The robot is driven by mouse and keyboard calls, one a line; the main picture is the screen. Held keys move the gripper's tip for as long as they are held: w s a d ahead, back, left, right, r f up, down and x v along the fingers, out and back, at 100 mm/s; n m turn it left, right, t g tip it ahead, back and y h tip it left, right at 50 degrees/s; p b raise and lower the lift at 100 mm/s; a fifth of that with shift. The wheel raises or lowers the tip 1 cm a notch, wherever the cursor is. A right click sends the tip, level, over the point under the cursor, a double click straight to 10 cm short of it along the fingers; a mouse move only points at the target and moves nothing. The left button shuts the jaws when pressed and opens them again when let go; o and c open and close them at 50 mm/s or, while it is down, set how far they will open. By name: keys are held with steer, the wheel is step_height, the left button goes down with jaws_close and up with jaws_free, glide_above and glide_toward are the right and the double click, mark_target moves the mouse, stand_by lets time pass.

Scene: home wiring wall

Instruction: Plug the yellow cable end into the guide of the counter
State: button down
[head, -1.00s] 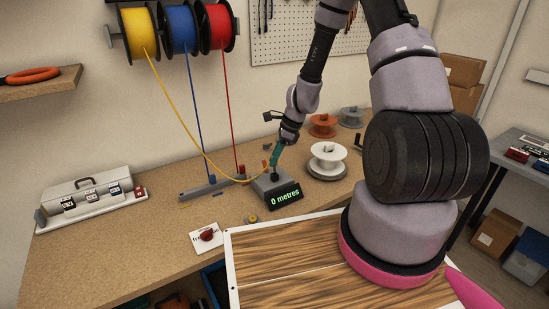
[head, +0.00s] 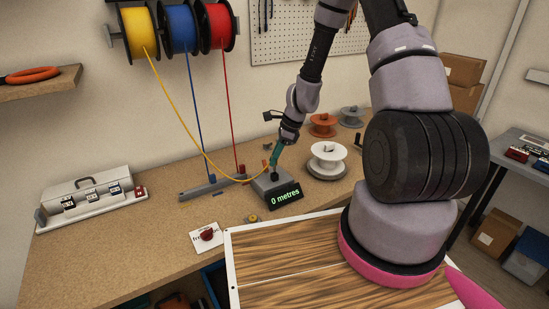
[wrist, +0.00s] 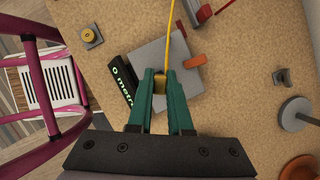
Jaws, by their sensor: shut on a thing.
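The yellow cable (head: 185,122) runs from the yellow spool (head: 139,33) on the wall down to the bench. Its yellow end (wrist: 160,84) is between the green fingers of my gripper (wrist: 161,80), which is shut on it. The counter (head: 270,183) is a grey box on the bench with a display (head: 286,195) reading "0 metres". My gripper (head: 274,160) is at the counter's top, and in the wrist view the cable end lies over the counter's grey face (wrist: 152,55). An orange piece (wrist: 195,61) sits at the counter's side. I cannot tell whether the end touches the guide.
A white spool (head: 327,160) stands right of the counter, with an orange spool (head: 322,125) behind. A grey rail (head: 212,188) with blue and red cable ends lies to the left. A white plate with a red knob (head: 206,237) is in front.

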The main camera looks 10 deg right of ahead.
steer(key=shift+f, duration=1.75)
steer(key=c, duration=0.8)
jaws_free()
steer(key=shift+o, duration=0.2)
steer(key=w+v, duration=0.1)
steer(key=v, duration=0.9)
steer(key=shift+s+d+r, duration=0.2)
steer(key=shift+s+r, duration=0.2)
steer(key=shift+s, duration=0.1)
